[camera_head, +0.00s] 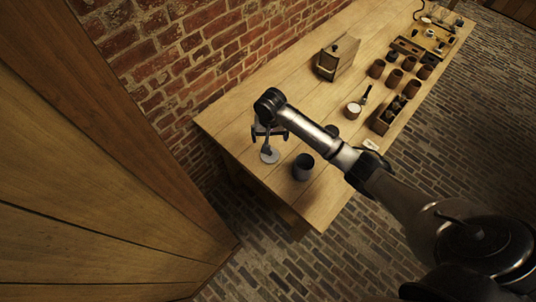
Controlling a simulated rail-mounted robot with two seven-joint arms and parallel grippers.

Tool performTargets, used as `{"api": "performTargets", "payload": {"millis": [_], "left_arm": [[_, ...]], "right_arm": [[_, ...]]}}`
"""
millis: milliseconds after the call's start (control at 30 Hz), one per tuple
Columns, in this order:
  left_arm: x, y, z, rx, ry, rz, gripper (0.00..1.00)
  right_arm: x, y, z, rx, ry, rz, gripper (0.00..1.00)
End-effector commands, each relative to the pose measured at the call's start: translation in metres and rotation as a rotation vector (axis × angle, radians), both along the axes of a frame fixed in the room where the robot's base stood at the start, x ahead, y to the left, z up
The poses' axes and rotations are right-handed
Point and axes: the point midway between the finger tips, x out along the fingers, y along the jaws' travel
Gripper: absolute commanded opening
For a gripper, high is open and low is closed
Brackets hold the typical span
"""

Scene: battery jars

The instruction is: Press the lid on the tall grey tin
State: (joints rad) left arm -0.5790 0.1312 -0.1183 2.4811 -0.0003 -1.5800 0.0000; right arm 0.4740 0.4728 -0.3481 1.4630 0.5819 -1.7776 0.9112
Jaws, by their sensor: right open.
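A dark grey cylindrical tin (303,168) stands upright near the table's near-left end, its top showing dark. My right gripper (269,134) points down to the left of the tin and farther back, its two fingers apart. Just below the fingers is a small pale grey thing with a round, flat base (270,156) and a thin stem. I cannot tell whether it is the lid or whether the gripper touches it. A dark round thing (333,130) shows partly behind my right forearm; its kind is unclear. My left gripper is out of view.
A wooden table (232,122) runs along a brick wall. Farther along it are a wooden box (338,58), a white-topped jar (353,110), several brown pots (377,68) and a wooden tray of dark jars (379,126). A large wooden panel (90,190) fills the left.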

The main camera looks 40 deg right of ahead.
Motion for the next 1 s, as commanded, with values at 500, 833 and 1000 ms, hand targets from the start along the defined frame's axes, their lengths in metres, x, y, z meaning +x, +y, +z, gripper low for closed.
{"api": "performTargets", "payload": {"millis": [500,833,1000], "left_arm": [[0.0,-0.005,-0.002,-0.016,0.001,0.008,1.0],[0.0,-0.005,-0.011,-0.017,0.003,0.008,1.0],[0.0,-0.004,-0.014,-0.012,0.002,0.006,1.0]], "right_arm": [[0.0,0.0,-0.006,-0.001,0.001,-0.02,1.0],[0.0,0.0,-0.06,-0.002,0.001,-0.02,1.0],[0.0,0.0,-0.079,-0.001,0.0,-0.019,1.0]]}}
